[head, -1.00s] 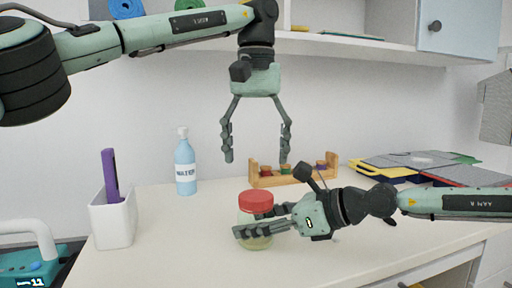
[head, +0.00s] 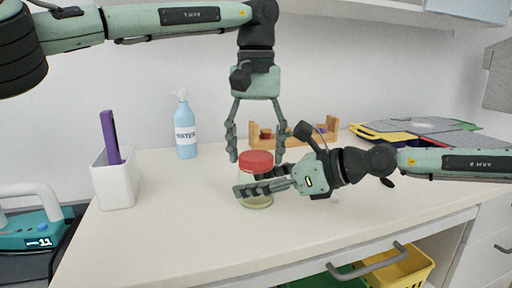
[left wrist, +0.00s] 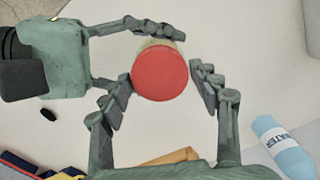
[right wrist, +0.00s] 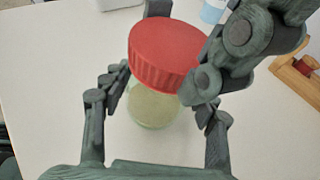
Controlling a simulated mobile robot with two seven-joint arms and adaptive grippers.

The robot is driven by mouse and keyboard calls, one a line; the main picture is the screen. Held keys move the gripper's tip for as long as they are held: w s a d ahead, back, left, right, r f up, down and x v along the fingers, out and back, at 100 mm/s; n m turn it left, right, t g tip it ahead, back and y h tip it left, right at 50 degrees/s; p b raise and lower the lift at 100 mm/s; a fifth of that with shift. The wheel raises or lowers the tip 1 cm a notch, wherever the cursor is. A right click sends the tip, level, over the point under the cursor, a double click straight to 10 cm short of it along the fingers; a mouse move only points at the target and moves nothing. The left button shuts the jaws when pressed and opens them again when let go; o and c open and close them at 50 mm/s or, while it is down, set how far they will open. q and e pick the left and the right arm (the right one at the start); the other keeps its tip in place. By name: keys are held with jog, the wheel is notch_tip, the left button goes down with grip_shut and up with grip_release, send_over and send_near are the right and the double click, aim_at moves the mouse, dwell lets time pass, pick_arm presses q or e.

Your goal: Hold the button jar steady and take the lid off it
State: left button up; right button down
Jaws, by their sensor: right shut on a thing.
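The button jar (head: 258,202) stands upright on the counter, a clear glass body with pale contents and a red lid (head: 257,160) on top. My right gripper (head: 262,182) is shut around the jar's body from the right; its fingers also show on either side of the glass body (right wrist: 152,108) in the right wrist view. My left gripper (head: 256,160) points down from above, its fingers spread on both sides of the lid. In the left wrist view the round lid (left wrist: 160,75) lies between the open fingertips, with a gap at least on the right side.
A white cup (head: 114,182) with a purple item stands at left. A blue water bottle (head: 185,130) and a wooden rack (head: 290,137) stand behind. Folders (head: 420,130) lie at the back right. An open drawer with a yellow basket (head: 405,268) is below the counter.

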pick_arm(q)
jog(key=c, duration=0.8)
jog(key=n, duration=2.2)
jog(key=shift+n, duration=0.3)
jog(key=n, duration=0.7)
jog(key=shift+r, duration=0.1)
jog(key=n, duration=0.7)
jog(key=shift+n, duration=0.3)
jog(key=n, duration=0.4)
jog(key=shift+n, duration=0.3)
jog(key=n, duration=1.2)
jog(key=shift+r, duration=0.2)
